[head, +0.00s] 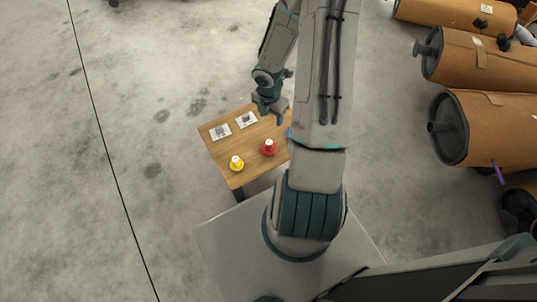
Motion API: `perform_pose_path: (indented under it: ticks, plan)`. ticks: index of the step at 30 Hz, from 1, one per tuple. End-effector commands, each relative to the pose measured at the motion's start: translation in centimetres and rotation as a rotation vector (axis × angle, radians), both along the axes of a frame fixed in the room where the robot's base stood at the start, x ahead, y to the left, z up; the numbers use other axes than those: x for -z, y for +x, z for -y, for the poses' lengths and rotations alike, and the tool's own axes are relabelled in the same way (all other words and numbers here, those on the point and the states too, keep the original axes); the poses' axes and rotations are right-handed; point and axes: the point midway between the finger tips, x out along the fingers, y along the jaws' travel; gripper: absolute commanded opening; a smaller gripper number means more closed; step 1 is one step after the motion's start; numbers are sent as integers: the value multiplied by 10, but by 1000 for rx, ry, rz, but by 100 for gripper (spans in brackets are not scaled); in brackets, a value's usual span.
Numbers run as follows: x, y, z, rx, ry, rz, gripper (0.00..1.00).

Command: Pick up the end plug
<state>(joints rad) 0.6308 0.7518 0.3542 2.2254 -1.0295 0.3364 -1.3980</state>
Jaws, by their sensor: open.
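A small wooden table (217,148) stands on the floor, partly hidden behind my arm. On it are a yellow piece with a white top (237,163) and a red piece with a white top (269,147). Two white cards, one on the left (220,132) and one on the right (246,120), lie towards the far edge with dark grey marks or small parts on them. I cannot tell which of these is the end plug. My gripper (271,114) is open and appears empty, over the table's far side, just right of the right card.
Large brown cylindrical mufflers (493,128) with dark end caps lie along the right side. A bit of blue or purple (289,132) shows beside my arm at the table's right. The concrete floor on the left (150,90) is clear.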

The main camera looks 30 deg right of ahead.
Motion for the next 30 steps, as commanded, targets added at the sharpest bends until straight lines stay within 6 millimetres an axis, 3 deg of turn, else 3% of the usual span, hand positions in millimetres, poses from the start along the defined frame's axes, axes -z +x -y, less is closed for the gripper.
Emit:
perform_pose_path:
  ticks: [1,8,18,30]
  plan:
    - [19,-1,-1,-34,19,-4,51]
    - [48,-1,-5,-114,52,-1,51]
    - [107,-2,-6,-113,52,-2,51]
    - [126,-3,-6,-110,51,-2,51]
